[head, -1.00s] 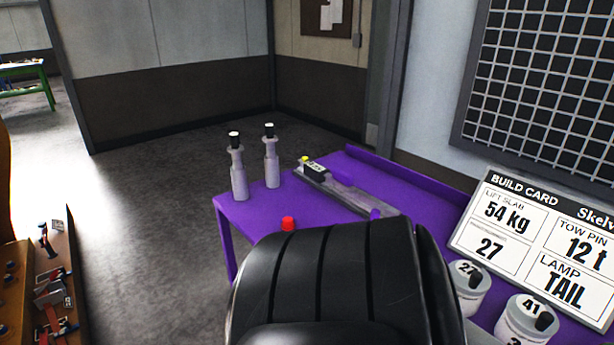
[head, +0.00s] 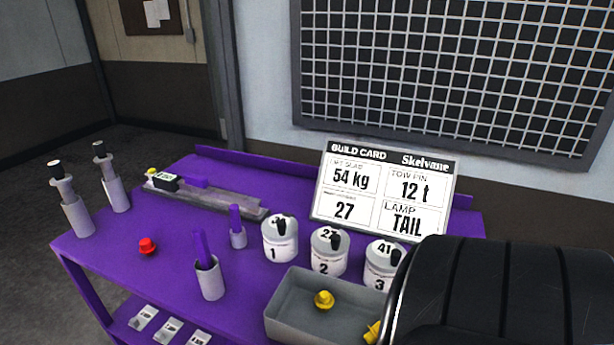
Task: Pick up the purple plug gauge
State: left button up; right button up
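Two upright purple-handled pieces stand on the purple table. The larger purple piece (head: 202,249) rises from a light grey cylinder (head: 210,281) near the front. The smaller purple piece (head: 235,217) rises from a short grey cylinder (head: 238,238) behind it, to the right. Either could be the plug gauge; I cannot tell which, nor whether the cylinders are holders or part of the pieces. Both stand free, with nothing of mine touching them. Neither gripper shows; only a black segmented arm link of mine fills the lower right.
The purple table (head: 120,262) also carries a measuring rail (head: 215,197), a red knob (head: 148,246), two grey bottles, three numbered canisters and a grey tray (head: 285,318) with yellow parts. A build card (head: 383,190) stands behind. My arm link hides the table's right end.

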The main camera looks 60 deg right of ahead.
aim_at(237, 230)
jog(key=z, duration=1.35)
